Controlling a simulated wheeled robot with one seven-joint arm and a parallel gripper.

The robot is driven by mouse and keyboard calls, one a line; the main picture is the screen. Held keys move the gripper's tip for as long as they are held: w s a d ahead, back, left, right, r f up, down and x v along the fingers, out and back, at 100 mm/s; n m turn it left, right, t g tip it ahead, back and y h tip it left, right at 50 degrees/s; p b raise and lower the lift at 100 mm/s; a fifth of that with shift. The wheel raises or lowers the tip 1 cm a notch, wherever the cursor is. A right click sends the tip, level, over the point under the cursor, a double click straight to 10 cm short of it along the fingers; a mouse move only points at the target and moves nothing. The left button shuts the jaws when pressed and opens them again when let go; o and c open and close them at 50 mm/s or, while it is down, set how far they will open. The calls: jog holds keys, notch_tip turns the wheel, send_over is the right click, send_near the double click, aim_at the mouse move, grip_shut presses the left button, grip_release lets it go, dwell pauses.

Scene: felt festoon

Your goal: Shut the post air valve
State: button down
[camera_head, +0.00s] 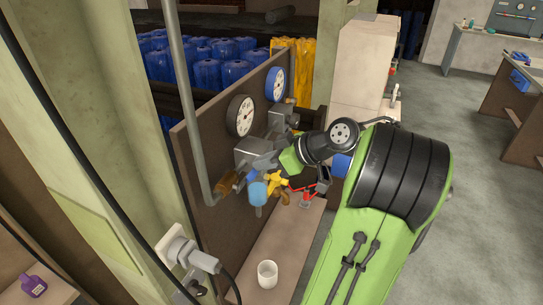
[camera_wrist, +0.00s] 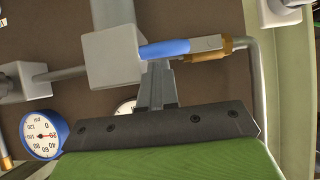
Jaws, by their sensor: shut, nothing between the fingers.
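The valve shows in the wrist view as a blue lever (camera_wrist: 166,49) beside a brass fitting (camera_wrist: 212,52) on a grey pipe, between that pipe and a grey box. The lever lies roughly in line with the brass fitting. In the head view the brass fitting (camera_head: 228,183) is at the lower end of the grey pipe, and my gripper hides most of the lever. My gripper (camera_wrist: 158,70) is shut and empty, its fingertips right at the lever; I cannot tell whether they touch. In the head view my gripper (camera_head: 262,165) reaches left towards the brown panel.
A black gauge (camera_head: 240,115) and a blue gauge (camera_head: 275,84) are on the brown panel (camera_head: 205,125). A blue-bowled filter (camera_head: 258,192) and a yellow handle (camera_head: 277,182) sit close below my gripper. A white cup (camera_head: 267,273) stands on the bench. Open floor is at right.

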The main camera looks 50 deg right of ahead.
jog(key=shift+f, duration=0.1)
dwell(0.3)
jog(key=shift+w+d+f+m+y+p, duration=0.2)
jog(key=shift+f+m+y+p, duration=0.3)
jog(key=shift+p, duration=0.45)
jog(key=shift+a+r, duration=0.1)
